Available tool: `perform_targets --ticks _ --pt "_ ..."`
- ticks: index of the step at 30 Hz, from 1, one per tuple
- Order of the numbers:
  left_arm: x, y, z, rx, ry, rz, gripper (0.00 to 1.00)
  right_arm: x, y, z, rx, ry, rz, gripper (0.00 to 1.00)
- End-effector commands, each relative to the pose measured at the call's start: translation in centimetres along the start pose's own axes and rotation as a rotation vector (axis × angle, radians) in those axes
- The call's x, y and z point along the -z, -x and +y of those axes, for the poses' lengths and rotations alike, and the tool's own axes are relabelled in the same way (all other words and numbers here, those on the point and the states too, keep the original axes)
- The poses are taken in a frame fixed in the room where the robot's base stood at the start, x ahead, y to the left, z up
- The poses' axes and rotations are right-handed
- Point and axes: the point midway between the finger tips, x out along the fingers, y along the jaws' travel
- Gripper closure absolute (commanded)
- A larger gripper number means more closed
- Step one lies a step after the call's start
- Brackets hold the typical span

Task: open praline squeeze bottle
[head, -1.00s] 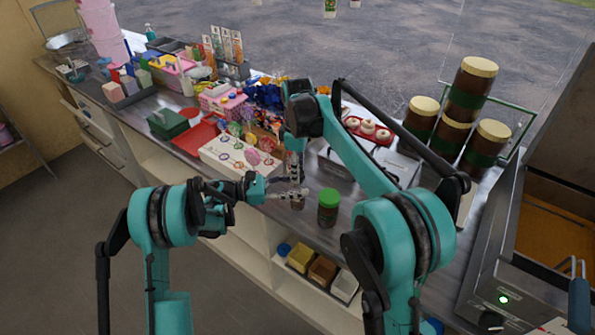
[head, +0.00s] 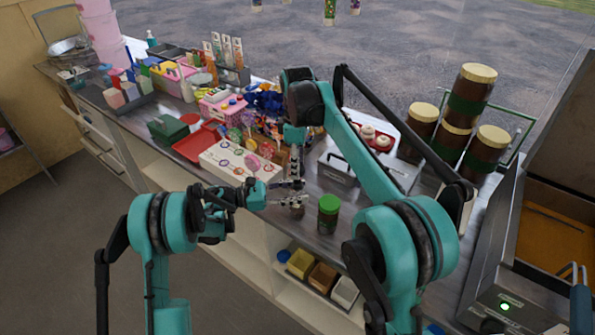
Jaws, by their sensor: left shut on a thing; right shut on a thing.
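The praline squeeze bottle (head: 296,211) shows only as a small brown patch at the grippers, over the counter's front part. The fingers hide most of it. My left gripper (head: 300,201) reaches in from the left and is shut on the bottle's body. My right gripper (head: 294,184) comes down from above and is shut on the bottle's top, just above the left fingers. The cap is hidden, so I cannot tell whether it is apart from the bottle.
A brown jar with a green lid (head: 328,214) stands just right of the grippers. A white board with lollipops (head: 235,164) lies to the left. A metal box (head: 338,167) is behind. Large brown jars (head: 450,140) are stacked at the right. Little counter is free.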

Motion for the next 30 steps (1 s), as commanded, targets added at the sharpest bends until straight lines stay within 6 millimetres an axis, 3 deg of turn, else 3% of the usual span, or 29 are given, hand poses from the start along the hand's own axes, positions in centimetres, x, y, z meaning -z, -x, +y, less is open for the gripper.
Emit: perform_targets --ticks 3,10,11,13,23,26,30 --pt "0.0 0.0 0.0 0.000 0.000 0.000 1.00 0.0 1.0 0.0 0.000 0.000 0.000 1.00" --pt "0.0 0.0 0.0 0.000 0.000 0.000 1.00 0.0 1.1 0.0 0.000 0.000 0.000 1.00" --pt "0.0 0.0 0.0 0.000 0.000 0.000 0.51 0.0 1.1 0.0 0.000 0.000 0.000 1.00" --pt "0.0 0.0 0.0 0.000 0.000 0.000 0.33 0.0 1.1 0.0 0.000 0.000 0.000 1.00" --pt "0.0 0.1 0.0 0.000 0.000 0.000 0.32 0.0 1.1 0.0 0.000 0.000 0.000 1.00" --pt "0.0 0.9 0.1 -0.002 0.000 0.000 0.32 0.0 1.1 0.0 0.000 0.000 0.000 1.00" --pt "0.0 3.4 0.1 -0.005 0.000 0.000 0.32 0.0 1.1 0.0 0.000 0.000 0.000 1.00"
